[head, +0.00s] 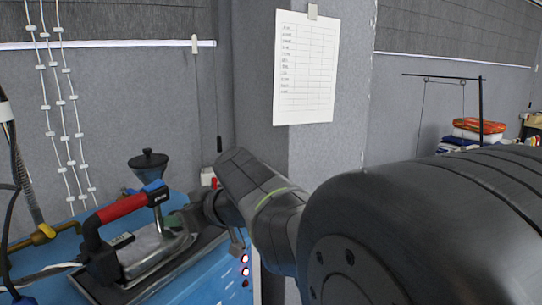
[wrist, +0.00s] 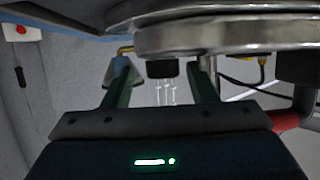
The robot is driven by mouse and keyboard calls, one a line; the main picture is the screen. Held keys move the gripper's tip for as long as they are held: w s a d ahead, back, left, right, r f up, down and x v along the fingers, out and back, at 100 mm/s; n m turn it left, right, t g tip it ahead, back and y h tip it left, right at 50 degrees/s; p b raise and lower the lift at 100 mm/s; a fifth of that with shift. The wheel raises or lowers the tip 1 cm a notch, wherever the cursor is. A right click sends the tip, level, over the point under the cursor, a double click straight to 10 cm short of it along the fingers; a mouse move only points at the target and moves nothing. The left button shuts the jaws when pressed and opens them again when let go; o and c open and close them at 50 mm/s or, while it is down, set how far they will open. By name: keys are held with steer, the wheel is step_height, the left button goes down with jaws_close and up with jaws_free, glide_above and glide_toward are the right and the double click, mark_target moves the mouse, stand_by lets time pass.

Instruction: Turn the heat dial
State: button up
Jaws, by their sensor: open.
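The iron (head: 148,252) lies on a dark rest on the blue table, with a red and black handle (head: 122,207) arching over its silver body. My gripper (head: 176,223) reaches in from the right, low at the iron's right end. In the wrist view my gripper (wrist: 163,72) has its two greenish fingers apart. A small dark block (wrist: 162,68), perhaps the heat dial, shows between the fingertips. I cannot tell whether they touch it. Shiny rounded metal (wrist: 230,38) fills the top of that view. In the head view the dial cannot be made out.
A dark funnel-shaped cup (head: 148,163) stands behind the iron. A brass fitting (head: 42,234) and cables are at the left. A red button (head: 208,178) on a pale box is near the grey pillar (head: 262,110). Cords with white clips (head: 62,100) hang behind.

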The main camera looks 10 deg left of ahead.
steer(key=n+g+p, duration=0.3)
steer(key=shift+w+r+g, duration=0.3)
steer(key=shift+w+g, duration=0.05)
steer(key=shift+g, duration=0.05)
steer(key=n+g+p, duration=0.2)
steer(key=p, duration=0.1)
steer(key=n+g+p, duration=0.2)
steer(key=p, duration=0.2)
steer(key=n+g+h+p, duration=0.1)
steer(key=g+p, duration=0.1)
steer(key=p, duration=0.2)
steer(key=shift+w+a+n, duration=0.1)
steer(key=shift+w+n, duration=0.2)
steer(key=shift+n, duration=0.1)
steer(key=b+v, duration=0.4)
steer(key=v, duration=1)
steer(key=s+a+r+m+t+h, duration=0.3)
steer(key=s+a+r+t+h, duration=0.1)
steer(key=s+a+r+h, duration=0.1)
steer(key=shift+a+r+t+h, duration=0.4)
steer(key=shift+a+r+h, duration=0.45)
steer(key=shift+r+h, duration=0.5)
steer(key=shift+r, duration=0.1)
